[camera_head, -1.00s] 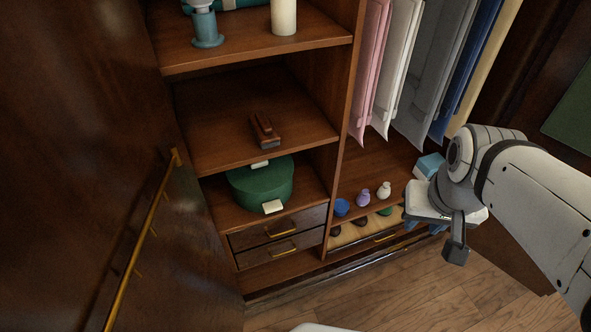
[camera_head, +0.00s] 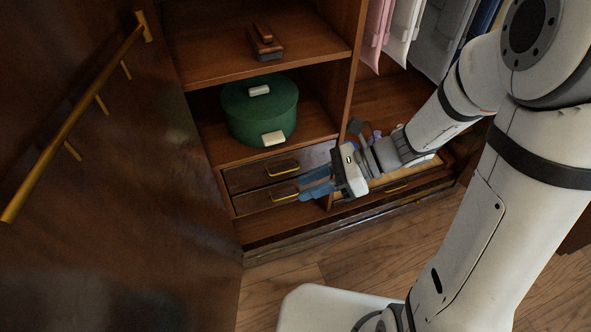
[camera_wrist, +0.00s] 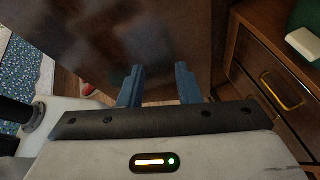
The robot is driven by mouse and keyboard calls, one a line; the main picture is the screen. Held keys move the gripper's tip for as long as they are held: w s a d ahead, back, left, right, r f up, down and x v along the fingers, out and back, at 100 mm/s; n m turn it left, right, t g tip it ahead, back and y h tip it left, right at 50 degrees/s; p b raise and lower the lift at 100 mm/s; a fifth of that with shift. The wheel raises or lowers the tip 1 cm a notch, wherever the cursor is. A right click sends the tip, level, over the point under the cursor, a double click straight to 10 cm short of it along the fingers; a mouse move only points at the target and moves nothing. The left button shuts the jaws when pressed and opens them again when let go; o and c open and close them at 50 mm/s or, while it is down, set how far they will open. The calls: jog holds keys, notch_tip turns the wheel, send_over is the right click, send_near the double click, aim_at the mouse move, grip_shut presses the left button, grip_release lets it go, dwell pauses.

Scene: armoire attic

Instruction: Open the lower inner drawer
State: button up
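The lower inner drawer (camera_head: 252,202) is a dark wood front with a brass handle (camera_head: 285,197), low in the armoire's left column. It looks shut. The upper inner drawer (camera_head: 245,178), also shut, sits right above it with its own brass handle (camera_head: 283,169). My gripper (camera_head: 314,184) has blue fingers pointing left, in front of the right end of the lower drawer, close to its handle. In the wrist view my gripper (camera_wrist: 159,84) is open and empty, its fingers apart.
A green round box (camera_head: 261,110) stands on the shelf above the drawers. The open armoire door (camera_head: 110,190) with a long brass handle (camera_head: 75,118) fills the left. A wide low drawer (camera_head: 400,187) lies right of my gripper.

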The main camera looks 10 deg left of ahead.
jog(key=w+a+f+m+t+y+b, duration=0.2)
jog(key=w+a+f+m+t+b, duration=0.15)
jog(key=f+m, duration=0.45)
jog(key=w+a+f+m+t+y+b, duration=0.25)
jog(key=w+f+m+b, duration=0.35)
jog(key=f, duration=0.4)
jog(key=w+d+f+m+t+h+b, duration=0.2)
jog(key=f+m+t+b, duration=0.15)
jog(key=f+m, duration=0.5)
jog(key=w+d+f+m+t+h+b, duration=0.15)
jog(key=f+m+t, duration=0.3)
jog(key=f, duration=0.65)
jog(key=b+x, duration=0.2)
jog(key=x, duration=0.5)
jog(key=shift+w+a+g, duration=0.25)
jog(key=shift+w+g, duration=0.05)
grip_shut()
